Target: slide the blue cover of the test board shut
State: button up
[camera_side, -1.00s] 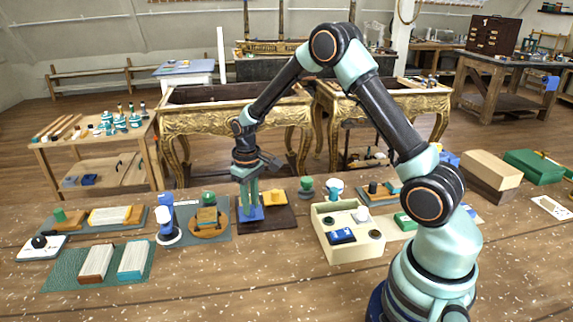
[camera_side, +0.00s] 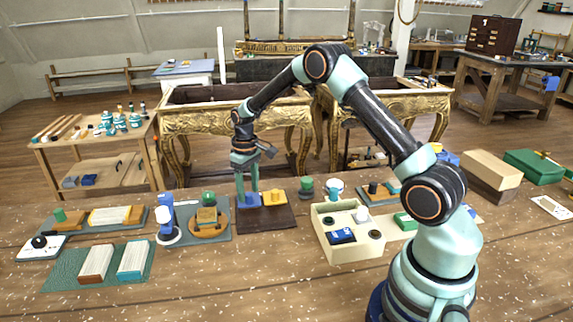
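The test board is most likely the dark brown board (camera_side: 268,221) at the middle of the bench. The blue cover (camera_side: 250,201) sits at its back left part, beside a yellow block (camera_side: 273,198). My gripper (camera_side: 248,198) points down over the blue cover, with its teal fingers a little apart and their tips at the cover. The tips hide part of the cover, and I cannot tell whether they grip it or only touch it.
Left of the board stands a grey plate with a blue post (camera_side: 165,215) and a green knob (camera_side: 209,198). To the right is a cream box (camera_side: 350,254) with several parts in it. The bench in front of the board is clear.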

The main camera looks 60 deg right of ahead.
aim_at(249, 194)
notch_tip(249, 194, up, 12)
dwell(0.7)
jog(key=s+a+r+t, duration=0.3)
jog(key=s+a+r, duration=0.4)
jog(key=s+r, duration=0.3)
jog(key=s+a+t, duration=0.2)
jog(key=s+a, duration=0.3)
jog(key=s, duration=0.6)
jog(key=shift+f+t, duration=0.3)
jog(key=shift+a, duration=0.1)
dwell(0.6)
